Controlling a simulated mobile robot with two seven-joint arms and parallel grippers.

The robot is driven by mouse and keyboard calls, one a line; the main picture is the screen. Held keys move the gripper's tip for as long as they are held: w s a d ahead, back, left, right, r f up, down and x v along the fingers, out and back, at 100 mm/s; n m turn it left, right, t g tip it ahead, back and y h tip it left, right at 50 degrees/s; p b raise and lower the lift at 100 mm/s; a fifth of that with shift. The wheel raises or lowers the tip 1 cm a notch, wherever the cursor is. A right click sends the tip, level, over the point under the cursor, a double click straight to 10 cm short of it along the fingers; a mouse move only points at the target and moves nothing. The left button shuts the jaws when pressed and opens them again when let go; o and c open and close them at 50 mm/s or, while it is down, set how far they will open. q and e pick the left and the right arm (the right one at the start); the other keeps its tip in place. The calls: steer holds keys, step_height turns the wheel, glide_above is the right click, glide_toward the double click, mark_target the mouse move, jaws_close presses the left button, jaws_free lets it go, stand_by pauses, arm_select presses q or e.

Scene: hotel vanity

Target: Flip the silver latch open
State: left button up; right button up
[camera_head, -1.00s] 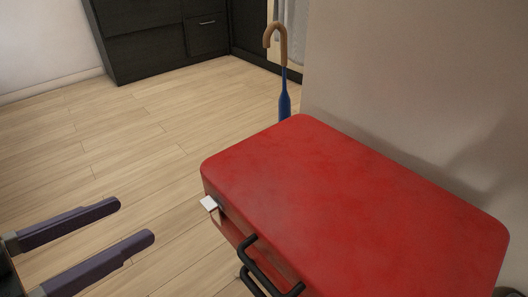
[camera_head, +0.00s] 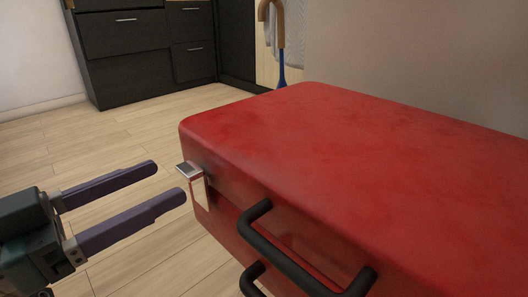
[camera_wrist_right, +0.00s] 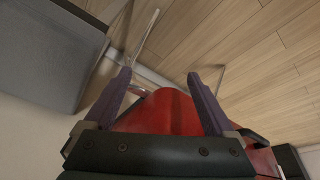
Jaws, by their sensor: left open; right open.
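The silver latch (camera_head: 194,185) is on the front side of the red case (camera_head: 330,150), near its left corner. Its top plate sticks out from the case edge. My left gripper (camera_head: 170,183) is open and empty, just left of the latch, with its fingertips pointing at it; one fingertip is very close, and I cannot tell whether it touches. My right gripper (camera_wrist_right: 158,82) is open in the right wrist view, with the red case (camera_wrist_right: 172,112) showing between and beyond its fingers. The latch cannot be made out in the right wrist view.
Black handles (camera_head: 290,255) stick out from the case front, right of the latch. A blue umbrella with a brown hooked handle (camera_head: 272,25) stands behind the case. Dark drawers (camera_head: 150,50) stand at the back. The wood floor (camera_head: 125,135) at left is clear.

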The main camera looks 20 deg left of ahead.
mark_target(181, 172)
arm_select(q)
steer(key=shift+b+x, duration=0.45)
steer(key=shift+x, duration=1.45)
jaws_close()
